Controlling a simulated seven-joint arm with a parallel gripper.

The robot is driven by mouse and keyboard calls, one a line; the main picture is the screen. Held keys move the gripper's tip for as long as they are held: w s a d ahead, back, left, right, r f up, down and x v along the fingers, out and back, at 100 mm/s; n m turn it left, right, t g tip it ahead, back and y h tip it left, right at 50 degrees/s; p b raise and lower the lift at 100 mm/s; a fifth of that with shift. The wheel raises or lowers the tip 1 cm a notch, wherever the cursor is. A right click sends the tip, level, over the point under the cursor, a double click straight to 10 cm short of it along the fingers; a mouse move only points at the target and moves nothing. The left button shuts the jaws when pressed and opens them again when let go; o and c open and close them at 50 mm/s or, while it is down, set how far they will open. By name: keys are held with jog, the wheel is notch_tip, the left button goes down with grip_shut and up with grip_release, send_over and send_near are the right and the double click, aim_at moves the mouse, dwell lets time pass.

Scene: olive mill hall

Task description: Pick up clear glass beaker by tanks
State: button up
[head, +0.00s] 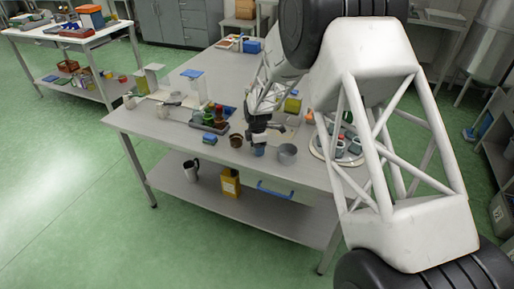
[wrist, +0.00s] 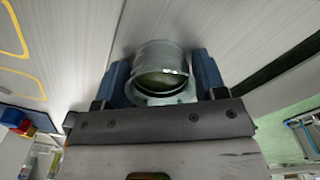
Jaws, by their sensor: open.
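In the head view my gripper (head: 258,149) points down at the front part of the steel table. A grey, open-topped round vessel (head: 287,154) stands just right of it there; I cannot tell whether this is the same beaker.
On the table (head: 150,118), a brown bowl (head: 236,141) stands left of my gripper, with a small blue block (head: 210,139) farther left. A dark tray (head: 205,126) of small vessels is behind them. A round tray (head: 322,155) with several items is to the right.

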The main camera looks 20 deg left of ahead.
dwell(0.4)
jog(key=c, duration=0.7)
jog(key=shift+r, duration=0.35)
jog(key=shift+r, duration=1.3)
jog(key=shift+s+d+r, duration=0.1)
jog(key=shift+r, duration=0.1)
jog(key=s+d+r, duration=0.1)
jog(key=s+d, duration=0.7)
jog(key=s, duration=0.4)
jog(key=shift+s+d+r, duration=0.15)
jog(key=shift+s+d, duration=0.2)
jog(key=shift+d, duration=0.05)
jog(key=shift+s, duration=0.1)
